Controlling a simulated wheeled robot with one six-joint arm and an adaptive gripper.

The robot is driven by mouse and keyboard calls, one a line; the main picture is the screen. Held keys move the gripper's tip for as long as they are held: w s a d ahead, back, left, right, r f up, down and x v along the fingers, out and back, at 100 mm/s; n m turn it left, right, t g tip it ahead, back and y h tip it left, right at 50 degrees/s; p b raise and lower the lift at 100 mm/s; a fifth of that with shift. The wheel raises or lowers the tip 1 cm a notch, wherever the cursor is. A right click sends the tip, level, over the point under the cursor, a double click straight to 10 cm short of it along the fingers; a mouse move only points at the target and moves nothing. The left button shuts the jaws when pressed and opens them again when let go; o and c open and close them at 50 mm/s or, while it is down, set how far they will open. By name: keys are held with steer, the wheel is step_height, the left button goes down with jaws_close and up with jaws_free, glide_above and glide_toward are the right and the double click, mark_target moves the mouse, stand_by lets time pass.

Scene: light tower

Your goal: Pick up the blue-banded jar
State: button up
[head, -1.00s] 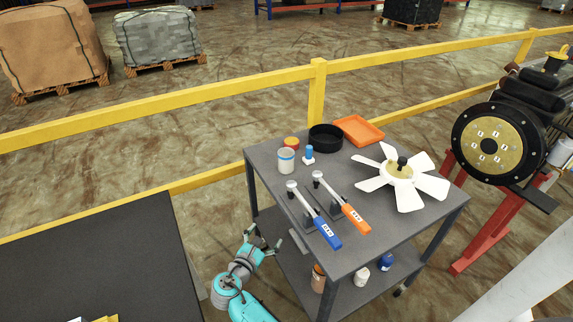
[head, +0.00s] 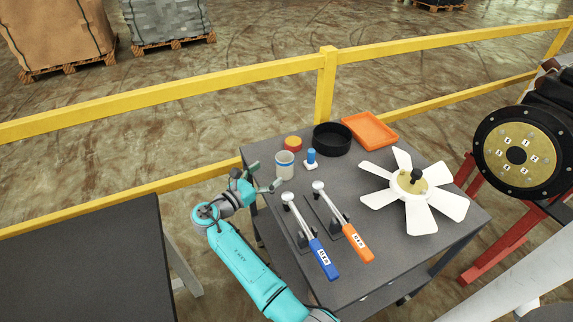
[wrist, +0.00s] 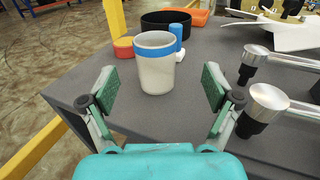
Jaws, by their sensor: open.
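The blue-banded jar (head: 285,165) is a pale grey cup with a blue band near its rim. It stands upright near the left corner of the grey cart top (head: 380,260). In the wrist view the jar (wrist: 155,68) stands ahead of my gripper (wrist: 157,88), roughly centred between its two spread fingers. My gripper (head: 264,177) is open and empty, just left of the jar in the head view. No finger appears to touch the jar.
Behind the jar are a red-and-yellow round tin (head: 292,143), a small blue-topped item (head: 311,158), a black bowl (head: 332,138) and an orange tray (head: 369,131). Blue-handled (head: 322,257) and orange-handled (head: 355,240) wrenches and a white fan (head: 413,187) lie rightward. A yellow rail (head: 326,85) runs behind.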

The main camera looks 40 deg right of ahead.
mark_target(278, 163)
steer(key=d, duration=0.3)
steer(key=shift+w+d, duration=0.2)
steer(key=shift+d, duration=0.15)
steer(key=shift+w+d+f, duration=0.1)
steer(key=shift+w+d, duration=0.15)
steer(key=shift+d, duration=0.6)
steer(key=shift+w+d+f, duration=0.1)
steer(key=shift+w+d, duration=0.1)
steer(key=shift+d, duration=0.65)
steer(key=shift+w+d, duration=0.25)
steer(key=shift+d, duration=0.6)
steer(key=c, duration=1.3)
steer(key=shift+o, duration=0.2)
steer(key=shift+r, duration=0.15)
